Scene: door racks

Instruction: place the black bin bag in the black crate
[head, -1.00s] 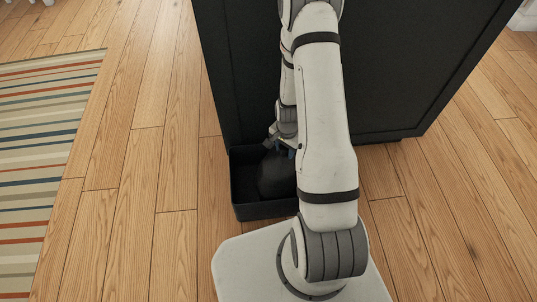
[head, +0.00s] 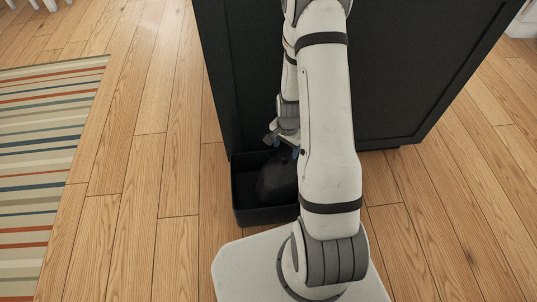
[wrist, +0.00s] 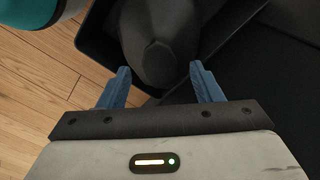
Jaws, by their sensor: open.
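The black bin bag (head: 277,181) sits inside the black crate (head: 238,200), which stands on the floor against the dark cabinet. The bag rests in the crate's right part as seen in the head view, partly hidden by my arm. My gripper (head: 286,147) is just above the bag. In the wrist view my gripper (wrist: 160,88) shows its two blue fingers wide apart, with the knotted top of the bag (wrist: 158,55) ahead of and between them. No finger visibly presses on the bag. The crate (wrist: 92,40) surrounds the bag there.
A large dark cabinet (head: 400,60) stands right behind the crate. A striped rug (head: 45,150) lies at the left, with bare wooden floor (head: 150,150) between it and the crate. A teal and white object (wrist: 30,15) shows at the wrist view's upper left corner.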

